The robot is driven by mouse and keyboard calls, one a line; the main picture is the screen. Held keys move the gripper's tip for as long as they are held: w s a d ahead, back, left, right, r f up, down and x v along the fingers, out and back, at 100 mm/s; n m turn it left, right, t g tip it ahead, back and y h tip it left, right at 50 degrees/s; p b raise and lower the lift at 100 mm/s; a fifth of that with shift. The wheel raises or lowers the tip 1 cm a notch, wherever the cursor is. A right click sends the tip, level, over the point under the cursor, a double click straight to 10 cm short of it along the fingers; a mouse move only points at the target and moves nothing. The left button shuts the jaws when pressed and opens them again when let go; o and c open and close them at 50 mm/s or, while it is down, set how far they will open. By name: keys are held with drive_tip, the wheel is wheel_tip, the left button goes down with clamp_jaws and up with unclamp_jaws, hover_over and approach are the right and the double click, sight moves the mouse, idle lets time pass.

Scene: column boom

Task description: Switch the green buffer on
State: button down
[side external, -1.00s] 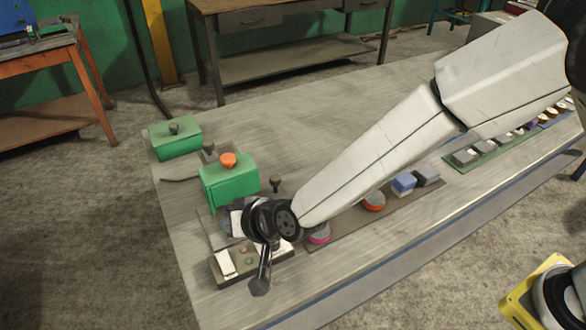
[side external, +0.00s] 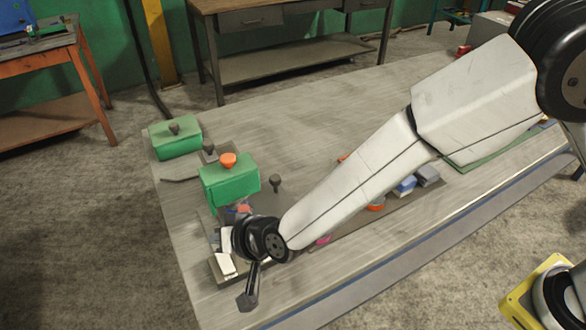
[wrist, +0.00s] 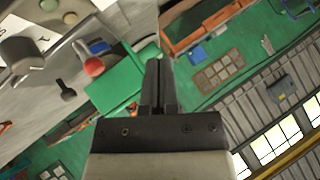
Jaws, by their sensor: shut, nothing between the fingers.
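A green box with an orange knob on top (side external: 230,182) stands near the left end of the bench. Which part is the buffer's switch I cannot tell. My gripper (wrist: 158,65) is shut and empty, with no contact visible at its tips. In the side view my wrist is in front of the box's near side, and I cannot make out the fingertips there.
A second green box (side external: 176,140) with a dark knob stands farther back. A panel with a white plate (side external: 226,265) is partly hidden by my wrist. The middle of the bench (side external: 310,125) is clear.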

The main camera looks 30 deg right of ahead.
sight(228, 264)
drive_tip(key=shift+w+f, duration=0.2)
drive_tip(key=shift+f, duration=1)
drive_tip(key=shift+w+f, duration=0.15)
drive_tip(key=shift+f, duration=1.1)
drive_tip(key=shift+w+f, duration=0.2)
drive_tip(key=shift+f, duration=1)
